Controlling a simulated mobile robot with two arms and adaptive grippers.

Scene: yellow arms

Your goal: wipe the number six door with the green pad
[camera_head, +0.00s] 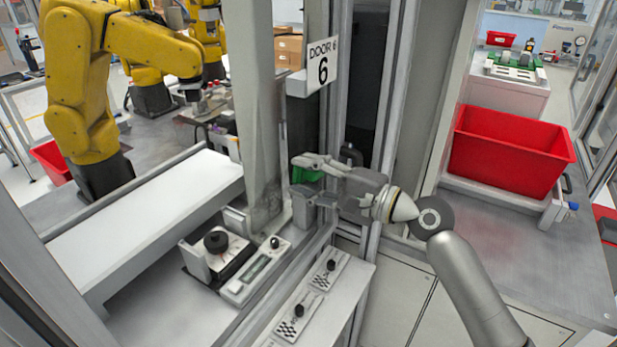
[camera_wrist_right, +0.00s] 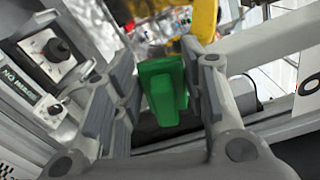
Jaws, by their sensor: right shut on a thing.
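The green pad (camera_head: 308,174) is held between the fingers of my right gripper (camera_head: 303,180), which comes in from the right. In the right wrist view the green pad (camera_wrist_right: 163,90) sits between the two finger pads of the gripper (camera_wrist_right: 160,95). A white sign reading "DOOR 6" (camera_head: 322,68) hangs on the door frame above the gripper. The pad is beside the door panel (camera_head: 262,120), below and left of the sign; I cannot tell whether it touches the panel. My left gripper is not in view.
A white console with black knobs (camera_head: 310,290) stands below the gripper. A red bin (camera_head: 511,150) sits on a bench at the right. A yellow robot arm (camera_head: 85,80) stands behind the frame at the left, beside a white conveyor-like surface (camera_head: 150,220).

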